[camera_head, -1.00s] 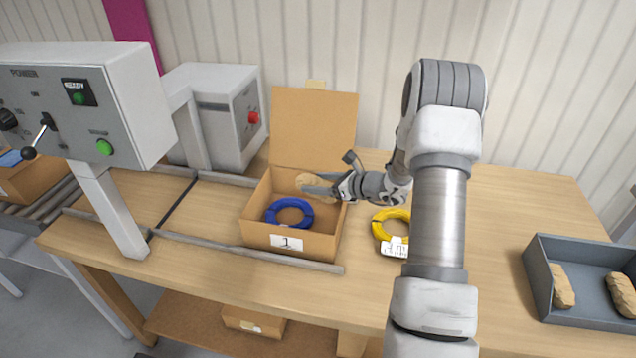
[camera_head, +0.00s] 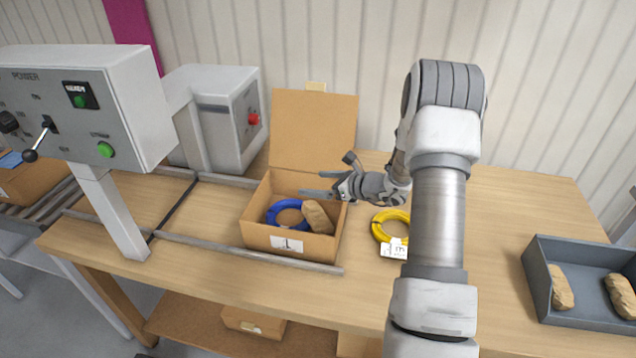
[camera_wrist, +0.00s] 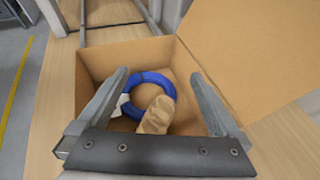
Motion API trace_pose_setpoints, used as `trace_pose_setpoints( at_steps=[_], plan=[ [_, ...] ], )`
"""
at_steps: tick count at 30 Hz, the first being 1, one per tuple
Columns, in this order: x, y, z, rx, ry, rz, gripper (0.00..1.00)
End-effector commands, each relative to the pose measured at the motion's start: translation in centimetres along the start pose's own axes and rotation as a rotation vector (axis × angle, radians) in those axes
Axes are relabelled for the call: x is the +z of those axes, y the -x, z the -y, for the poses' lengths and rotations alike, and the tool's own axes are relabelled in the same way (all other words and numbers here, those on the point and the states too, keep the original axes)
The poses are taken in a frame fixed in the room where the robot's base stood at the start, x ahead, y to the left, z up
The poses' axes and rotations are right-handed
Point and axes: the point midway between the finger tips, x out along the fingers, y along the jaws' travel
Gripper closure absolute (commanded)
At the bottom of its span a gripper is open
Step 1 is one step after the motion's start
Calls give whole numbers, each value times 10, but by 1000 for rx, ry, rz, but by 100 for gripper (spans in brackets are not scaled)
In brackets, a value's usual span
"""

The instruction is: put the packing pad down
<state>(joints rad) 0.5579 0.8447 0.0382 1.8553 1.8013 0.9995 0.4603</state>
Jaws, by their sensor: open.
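The packing pad (camera_head: 318,217), a tan crumpled roll, lies inside the open cardboard box (camera_head: 262,236). It leans against or rests partly over the right side of the blue cable reel (camera_head: 273,214); the exact contact is hard to tell. My gripper (camera_head: 311,184) is open and empty above the box's right part, apart from the pad. In the wrist view the pad (camera_wrist: 157,115) and the blue reel (camera_wrist: 133,85) show between the spread fingers, lower down in the box. The box carries a label with a 1, and its lid stands raised at the back.
A yellow reel (camera_head: 379,232) with a tag lies right of the box. A grey tray (camera_head: 545,262) with more pads stands at the far right. A control panel (camera_head: 120,85) stands left, and a grey rail (camera_head: 250,252) runs before the box.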

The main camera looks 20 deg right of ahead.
Motion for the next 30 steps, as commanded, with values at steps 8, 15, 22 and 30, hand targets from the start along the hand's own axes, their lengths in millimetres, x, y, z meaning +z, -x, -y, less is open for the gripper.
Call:
trace_pose_setpoints(
  at_steps=[8,15,22,30],
  plan=[
    [0,66,2,-5,2,0,0],
    [1,108,1,-3,0,1,0],
    [2,121,0,0,1,1,0],
    [2,121,0,0,0,0,0]
  ],
)
